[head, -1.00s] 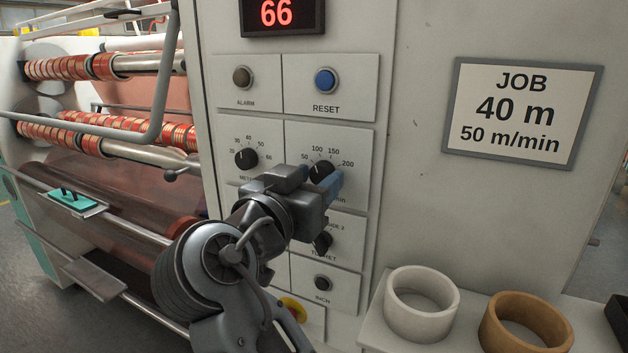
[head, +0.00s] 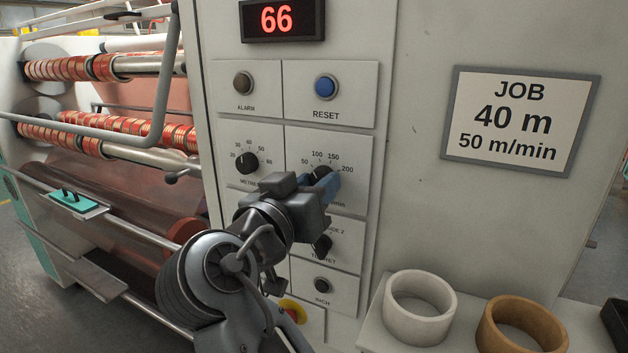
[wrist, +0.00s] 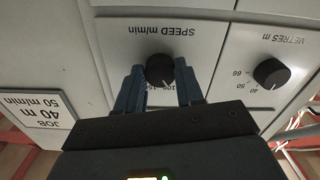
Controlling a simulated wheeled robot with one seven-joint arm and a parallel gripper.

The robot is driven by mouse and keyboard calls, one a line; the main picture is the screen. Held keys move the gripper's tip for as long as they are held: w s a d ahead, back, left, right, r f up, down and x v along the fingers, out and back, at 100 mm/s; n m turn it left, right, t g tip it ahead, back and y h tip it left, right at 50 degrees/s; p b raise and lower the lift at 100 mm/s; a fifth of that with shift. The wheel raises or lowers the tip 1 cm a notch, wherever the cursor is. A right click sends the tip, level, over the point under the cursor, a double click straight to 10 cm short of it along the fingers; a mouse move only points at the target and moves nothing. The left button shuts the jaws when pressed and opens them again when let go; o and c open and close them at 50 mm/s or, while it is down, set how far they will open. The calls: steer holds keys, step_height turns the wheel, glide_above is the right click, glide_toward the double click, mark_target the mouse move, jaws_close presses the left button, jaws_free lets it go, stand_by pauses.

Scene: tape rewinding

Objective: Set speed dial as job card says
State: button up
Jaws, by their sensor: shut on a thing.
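The job card (head: 522,119) on the panel's right side reads "40 m" and "50 m/min"; it also shows upside down in the wrist view (wrist: 37,118). The black speed dial (wrist: 160,69), under "SPEED m/min", sits between the two blue fingers of my gripper (wrist: 160,78). The gripper is shut on it. In the head view, my gripper (head: 322,184) partly covers the dial; the marks 50, 100, 150 and 200 show around it. I cannot read its pointer.
The metres dial (head: 246,163) is left of the speed dial. The alarm button (head: 243,83), blue reset button (head: 325,86) and red "66" display (head: 277,20) are above. The turret switch (head: 323,243) and inch button (head: 322,284) are below. A white ring (head: 420,308) and brown ring (head: 521,326) stand on the ledge.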

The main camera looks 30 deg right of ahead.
steer(key=shift+r+n+p, duration=0.1)
steer(key=shift+n+p, duration=1.7)
steer(key=shift+n, duration=0.9)
steer(key=o, duration=1)
steer(key=shift+o, duration=0.2)
steer(key=b+v, duration=0.1)
steer(key=v, duration=0.7)
steer(key=shift+b, duration=0.3)
